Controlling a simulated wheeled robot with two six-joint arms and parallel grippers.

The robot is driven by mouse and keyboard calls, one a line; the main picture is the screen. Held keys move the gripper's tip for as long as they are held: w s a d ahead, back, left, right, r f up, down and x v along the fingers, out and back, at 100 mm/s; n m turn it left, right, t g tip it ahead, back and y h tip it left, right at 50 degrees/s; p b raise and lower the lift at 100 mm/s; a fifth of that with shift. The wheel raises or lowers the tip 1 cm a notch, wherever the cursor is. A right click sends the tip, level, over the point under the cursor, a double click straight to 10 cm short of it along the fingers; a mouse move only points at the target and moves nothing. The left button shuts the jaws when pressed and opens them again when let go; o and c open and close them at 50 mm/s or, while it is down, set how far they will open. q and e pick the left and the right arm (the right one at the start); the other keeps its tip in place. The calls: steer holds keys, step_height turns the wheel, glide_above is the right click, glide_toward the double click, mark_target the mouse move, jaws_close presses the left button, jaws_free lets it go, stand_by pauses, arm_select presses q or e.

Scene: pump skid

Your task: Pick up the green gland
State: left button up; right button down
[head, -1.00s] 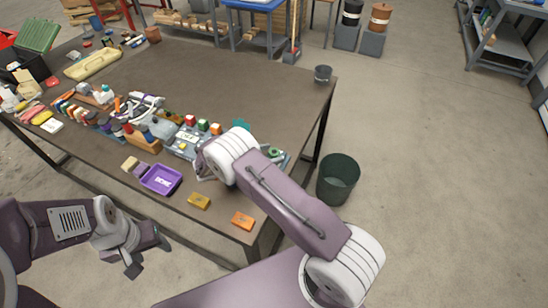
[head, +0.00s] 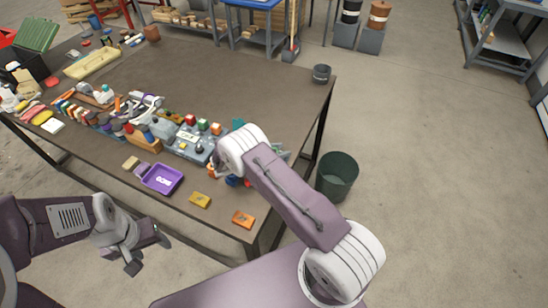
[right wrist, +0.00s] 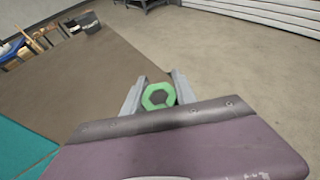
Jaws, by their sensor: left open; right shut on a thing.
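The green gland (right wrist: 158,96) is a green hexagonal ring with a dark grey middle. In the right wrist view it sits between the two fingers of my right gripper (right wrist: 158,92), which is shut on it. In the head view my right arm's wrist is over the front right part of the workbench (head: 285,92), and I cannot make out the gland there. My left gripper (head: 145,248) is open and empty, low at the left in front of the bench, off the bench top.
A purple tray (head: 162,179), a yellow block (head: 200,200) and an orange block (head: 243,219) lie along the front edge. Several small parts crowd the bench's left and middle. A dark green bin (head: 337,175) stands on the floor at right. The bench's back right is mostly clear.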

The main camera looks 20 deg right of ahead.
steer(key=shift+r, duration=0.1)
steer(key=shift+w+r, duration=0.1)
steer(key=shift+r, duration=0.2)
step_height(320, 180, up, 3)
steer(key=shift+f, duration=0.1)
steer(key=shift+s+d+r, duration=0.25)
steer(key=shift+s+r, duration=0.5)
steer(key=s+d+r, duration=0.2)
steer(key=s+r, duration=0.4)
steer(key=s, duration=0.4)
steer(key=shift+d+b, duration=0.35)
